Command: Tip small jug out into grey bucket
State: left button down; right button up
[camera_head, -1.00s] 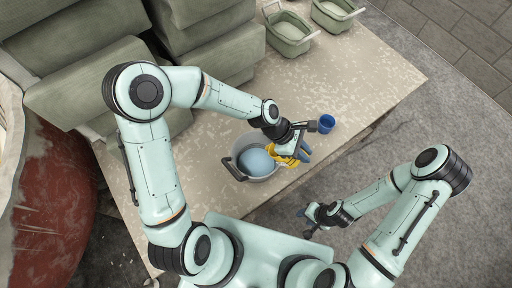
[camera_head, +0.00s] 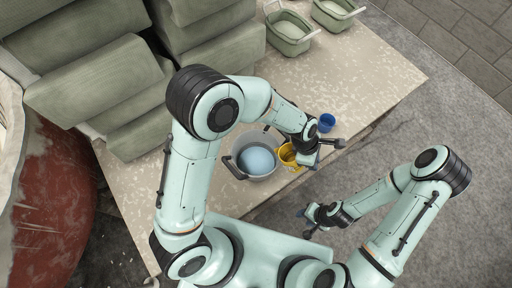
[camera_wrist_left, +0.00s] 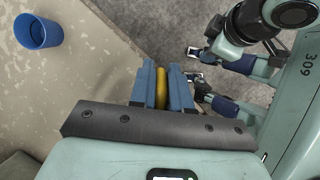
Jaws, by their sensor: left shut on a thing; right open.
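The grey bucket (camera_head: 237,170) stands on the table near its front edge, with a round light-blue thing (camera_head: 257,160) inside. A small yellow jug (camera_head: 288,155) is at the bucket's right side, its opening showing from above. My left gripper (camera_head: 313,160) is beside the jug's right side. In the left wrist view, its blue fingers (camera_wrist_left: 162,88) are shut on a narrow yellow part (camera_wrist_left: 161,88) of the jug. Most of the jug is hidden in that view. My right gripper (camera_head: 308,224) is open and empty, in front of the table edge.
A blue cup (camera_head: 326,122) stands on the table just beyond my left gripper; it also shows in the left wrist view (camera_wrist_left: 38,31). Two green baskets (camera_head: 290,42) stand at the back. Stacked green blocks (camera_head: 95,80) fill the left. The table's right part is clear.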

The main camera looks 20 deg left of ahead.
pick_arm(q)
jog(key=shift+d+f+y, duration=0.5)
jog(key=shift+f+y, duration=0.2)
jog(key=shift+f, duration=0.05)
jog(key=shift+d+f+y, duration=0.55)
jog(key=shift+f+y, duration=0.15)
jog(key=shift+f, duration=0.1)
jog(key=shift+d+f+y, duration=0.5)
jog(key=shift+f+y, duration=0.2)
jog(key=shift+f, duration=0.05)
